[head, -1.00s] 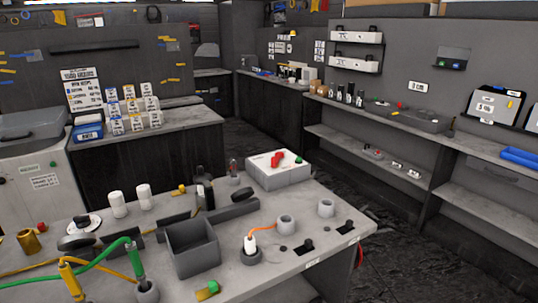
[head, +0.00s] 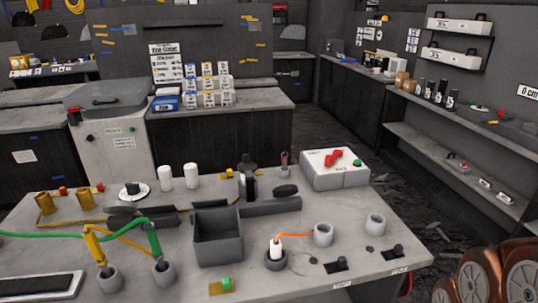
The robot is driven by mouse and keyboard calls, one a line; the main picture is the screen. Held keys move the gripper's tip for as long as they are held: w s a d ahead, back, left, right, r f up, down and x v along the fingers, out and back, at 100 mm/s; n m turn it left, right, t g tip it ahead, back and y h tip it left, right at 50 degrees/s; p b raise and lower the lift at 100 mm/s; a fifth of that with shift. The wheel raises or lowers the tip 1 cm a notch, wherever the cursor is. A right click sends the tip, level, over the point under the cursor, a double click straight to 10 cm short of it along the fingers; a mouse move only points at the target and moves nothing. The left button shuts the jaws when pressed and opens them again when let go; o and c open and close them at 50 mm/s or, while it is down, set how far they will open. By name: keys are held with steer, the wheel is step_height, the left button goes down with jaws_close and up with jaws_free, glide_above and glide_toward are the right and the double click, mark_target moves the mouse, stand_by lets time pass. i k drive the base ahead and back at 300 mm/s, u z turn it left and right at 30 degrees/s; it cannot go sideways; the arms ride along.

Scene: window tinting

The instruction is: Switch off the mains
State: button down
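A white and grey box (head: 335,173) with a red handle or knob (head: 334,158) on its top stands at the back right corner of the near workbench. A small green spot shows beside the red part. Its lettering is too small to read, so I cannot tell if it is the mains switch or which position it is in. My gripper is not in view. Copper-brown rounded parts at the bottom right look like my own arm.
The near bench (head: 190,222) holds a grey open bin (head: 218,240), green and yellow cabled tools (head: 153,240) in round holders, and white bottles (head: 192,176). A grey cabinet (head: 115,140) stands behind. Dark floor lies to the right, before the wall shelves (head: 455,150).

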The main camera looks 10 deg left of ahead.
mark_target(328, 159)
steer(key=u, duration=0.7)
steer(key=i, duration=1)
steer(key=u, duration=0.15)
